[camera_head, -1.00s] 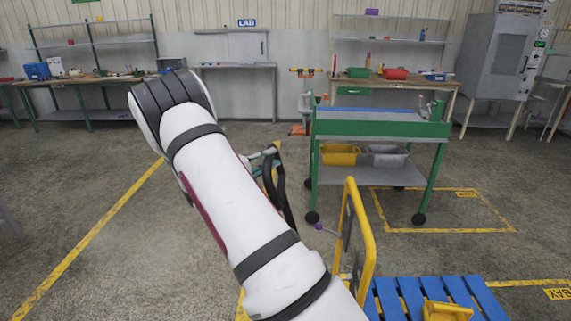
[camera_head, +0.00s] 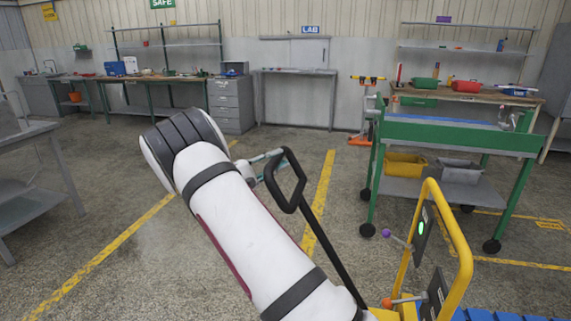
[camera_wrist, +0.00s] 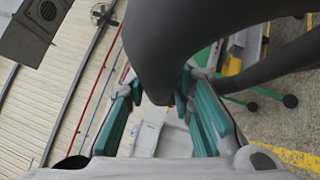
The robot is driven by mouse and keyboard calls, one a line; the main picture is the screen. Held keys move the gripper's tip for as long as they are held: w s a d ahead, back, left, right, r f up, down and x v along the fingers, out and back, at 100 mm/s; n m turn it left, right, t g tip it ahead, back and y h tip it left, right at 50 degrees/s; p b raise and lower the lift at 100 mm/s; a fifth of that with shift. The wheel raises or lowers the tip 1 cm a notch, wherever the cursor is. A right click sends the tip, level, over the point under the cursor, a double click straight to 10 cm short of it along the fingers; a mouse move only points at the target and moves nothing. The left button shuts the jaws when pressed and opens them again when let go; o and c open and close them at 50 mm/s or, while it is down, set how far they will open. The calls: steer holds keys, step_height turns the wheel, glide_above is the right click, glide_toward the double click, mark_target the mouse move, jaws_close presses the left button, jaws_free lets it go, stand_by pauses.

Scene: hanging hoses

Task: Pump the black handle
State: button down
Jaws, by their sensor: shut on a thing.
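The black handle (camera_head: 300,182) is a loop on top of a long black shaft, which leans up and left from a yellow-framed machine (camera_head: 461,240). My gripper (camera_head: 268,165) reaches the left side of the loop in the head view, its teal fingers partly hidden behind my white arm. In the wrist view the dark handle (camera_wrist: 185,40) fills the upper middle and passes between the teal fingers of my gripper (camera_wrist: 160,97), which is shut on it. The exact contact is partly hidden by the handle.
The yellow machine carries a lever with a purple knob (camera_head: 386,233) and one with an orange knob (camera_head: 387,303). A green cart (camera_head: 455,137) with bins stands behind on the right. A grey table (camera_head: 30,132) is at the left edge. Open floor lies between.

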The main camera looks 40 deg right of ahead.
steer(key=shift+w+a+f+b, duration=0.3)
steer(key=shift+w+a, duration=0.1)
steer(key=shift+w, duration=0.1)
steer(key=c, duration=1.4)
jaws_free()
steer(key=shift+o, duration=0.2)
steer(key=shift+a, duration=0.1)
steer(key=s+v, duration=0.1)
steer(key=v, duration=1)
steer(key=shift+w+a+f, duration=0.2)
steer(key=shift+w+a, duration=0.2)
steer(key=shift+w, duration=0.1)
